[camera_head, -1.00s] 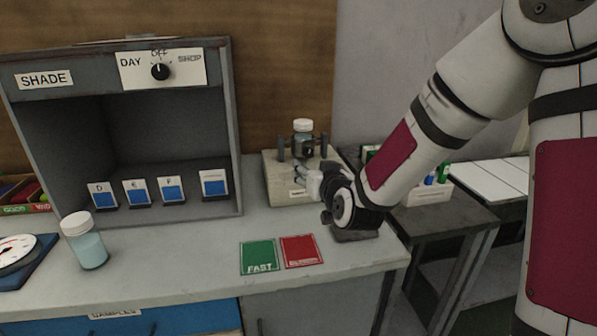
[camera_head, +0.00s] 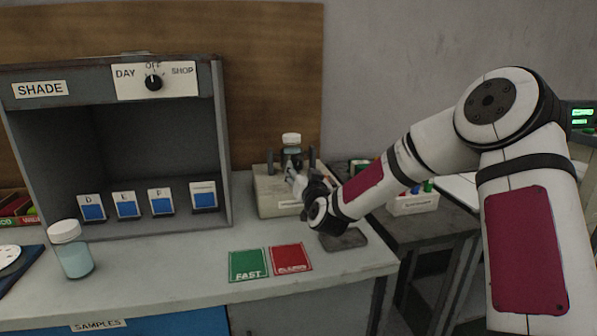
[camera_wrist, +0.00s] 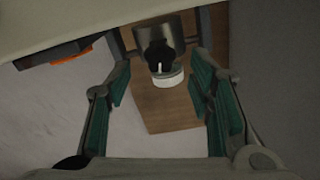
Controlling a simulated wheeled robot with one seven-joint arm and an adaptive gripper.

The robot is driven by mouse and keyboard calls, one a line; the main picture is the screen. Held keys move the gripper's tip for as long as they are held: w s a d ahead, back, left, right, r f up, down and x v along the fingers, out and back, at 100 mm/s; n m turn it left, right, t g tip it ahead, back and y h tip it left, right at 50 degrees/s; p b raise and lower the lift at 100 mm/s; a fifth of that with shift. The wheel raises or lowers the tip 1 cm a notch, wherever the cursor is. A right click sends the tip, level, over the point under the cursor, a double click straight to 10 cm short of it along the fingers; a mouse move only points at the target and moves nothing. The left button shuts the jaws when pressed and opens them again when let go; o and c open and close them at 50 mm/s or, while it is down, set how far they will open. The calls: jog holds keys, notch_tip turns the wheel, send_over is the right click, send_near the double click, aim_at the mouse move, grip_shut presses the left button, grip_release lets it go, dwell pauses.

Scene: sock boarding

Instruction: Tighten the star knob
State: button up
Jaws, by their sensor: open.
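The fixture (camera_head: 265,200) is a pale block at the back right of the bench, with two dark posts and a white-capped jar (camera_head: 291,142) held between them. My gripper (camera_head: 294,180) is in front of the fixture and hides part of it. In the wrist view my gripper (camera_wrist: 163,92) is open, its green-padded fingers apart with nothing between their pads. Just beyond the fingertips a dark lobed shape, seemingly the star knob (camera_wrist: 156,56), stands before a grey round holder (camera_wrist: 172,27). The jar's white cap (camera_wrist: 168,79) shows beside it. I see no contact with the knob.
A shade cabinet (camera_head: 222,150) stands to the left. A jar of pale blue liquid (camera_head: 72,250) stands at the bench's front left. Green (camera_head: 248,265) and red (camera_head: 291,258) cards lie flat in front of the fixture. A white rack (camera_head: 412,204) sits right of my gripper.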

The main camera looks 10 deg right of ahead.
aim_at(297, 166)
jog(key=shift+w, duration=1.8)
grip_shut()
